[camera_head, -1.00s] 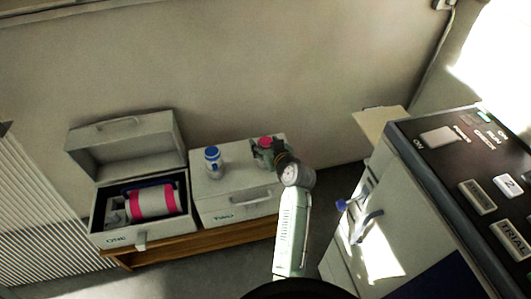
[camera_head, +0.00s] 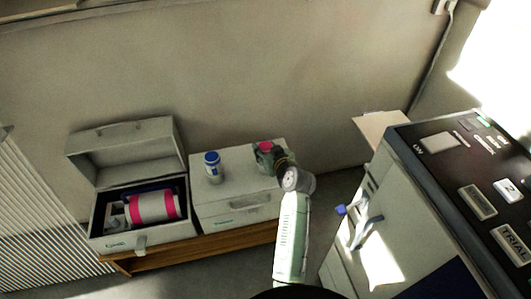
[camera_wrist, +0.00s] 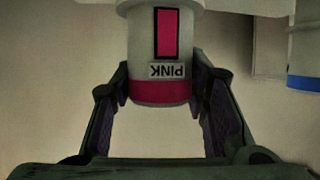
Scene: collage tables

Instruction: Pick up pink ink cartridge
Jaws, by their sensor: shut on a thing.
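The pink ink cartridge (camera_wrist: 162,50) is a pale cylinder with a pink band, a pink rectangle and a "PINK" label, upside down in the wrist view. My gripper (camera_wrist: 162,92) is shut on it, one finger at each side of the pink band. In the head view the pink top of the cartridge (camera_head: 265,146) shows at the back right of the closed box (camera_head: 232,200). My gripper (camera_head: 268,160) hides much of it there. I cannot tell whether its base touches the box lid.
A blue-capped cartridge (camera_head: 212,168) stands on the same box, left of my gripper; part of it shows in the wrist view (camera_wrist: 306,45). An open box (camera_head: 168,236) holding a pink-banded drum (camera_head: 152,206) is further left. A large machine (camera_head: 465,190) stands at the right.

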